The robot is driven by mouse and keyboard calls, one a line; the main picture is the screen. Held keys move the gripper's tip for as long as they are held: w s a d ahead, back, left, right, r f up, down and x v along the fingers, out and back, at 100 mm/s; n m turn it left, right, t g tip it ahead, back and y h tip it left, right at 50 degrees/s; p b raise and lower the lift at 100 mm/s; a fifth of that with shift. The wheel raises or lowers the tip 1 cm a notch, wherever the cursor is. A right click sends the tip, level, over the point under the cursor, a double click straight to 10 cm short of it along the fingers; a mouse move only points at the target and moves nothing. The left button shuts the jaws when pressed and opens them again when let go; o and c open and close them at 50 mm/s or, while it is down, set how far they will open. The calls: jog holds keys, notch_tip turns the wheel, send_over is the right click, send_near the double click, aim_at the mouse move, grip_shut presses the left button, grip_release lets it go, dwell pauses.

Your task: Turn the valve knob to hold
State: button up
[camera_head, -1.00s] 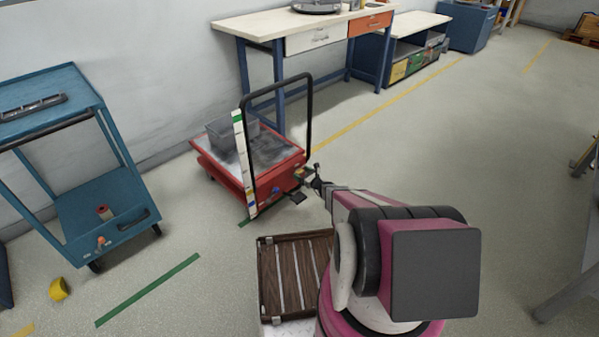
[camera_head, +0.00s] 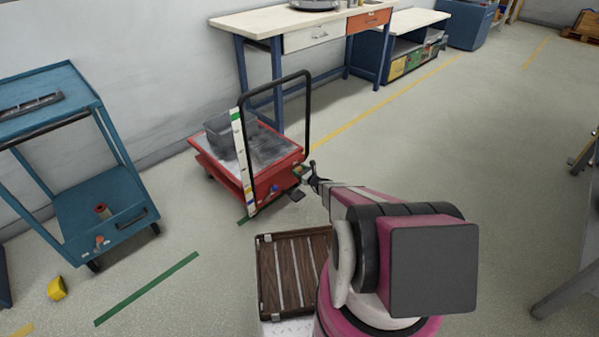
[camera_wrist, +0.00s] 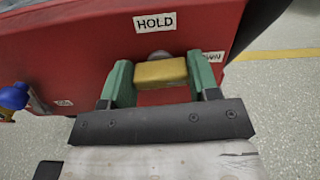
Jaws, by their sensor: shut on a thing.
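The yellow valve knob (camera_wrist: 160,72) is on the red end face of the lift cart (camera_head: 235,165). In the wrist view its long side lies crosswise, just below the HOLD label (camera_wrist: 155,22). My gripper (camera_wrist: 160,80) has its two green fingers on either side of the knob and is shut on it. A second label (camera_wrist: 212,57), partly hidden by the right finger, shows the letters "WN". A small label (camera_wrist: 64,103) at the lower left is too small to read. In the head view my gripper (camera_head: 306,172) is at the cart's near right corner.
A blue knob (camera_wrist: 14,96) sticks out left of my gripper. The cart has a black push handle (camera_head: 309,110) and carries a grey bin (camera_head: 228,135). A blue trolley (camera_head: 95,200) stands left. Floor at right is open.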

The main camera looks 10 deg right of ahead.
jog(key=n, duration=0.4)
jog(key=shift+s, duration=0.1)
jog(key=n, duration=0.4)
jog(key=shift+a+n, duration=0.1)
jog(key=shift+n, duration=0.2)
jog(key=n, duration=0.4)
jog(key=shift+f+n, duration=0.15)
jog(key=shift+n, duration=0.15)
jog(key=shift+s+n, duration=0.1)
jog(key=shift+n, duration=1.9)
jog(key=shift+f, duration=0.1)
jog(key=o, duration=0.9)
